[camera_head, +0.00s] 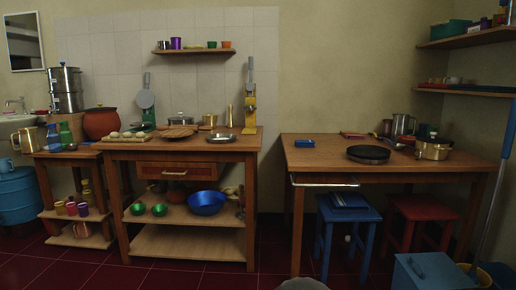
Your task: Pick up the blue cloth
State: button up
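A small flat blue item (304,143), which looks like a folded blue cloth, lies on the left back part of the right wooden table (320,158). A darker blue flat item (348,200) lies on the blue stool (346,214) under that table; I cannot tell whether it is cloth. My gripper is not in view.
A blue box (432,272) stands on the floor at front right. Red floor is clear between the left workbench (180,150) and the right table.

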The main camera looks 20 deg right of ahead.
aim_at(298, 144)
jog(key=u, duration=0.3)
jog(key=i, duration=1)
jog(key=z, duration=0.4)
jog(key=i, duration=1.05)
jog(key=z, duration=0.9)
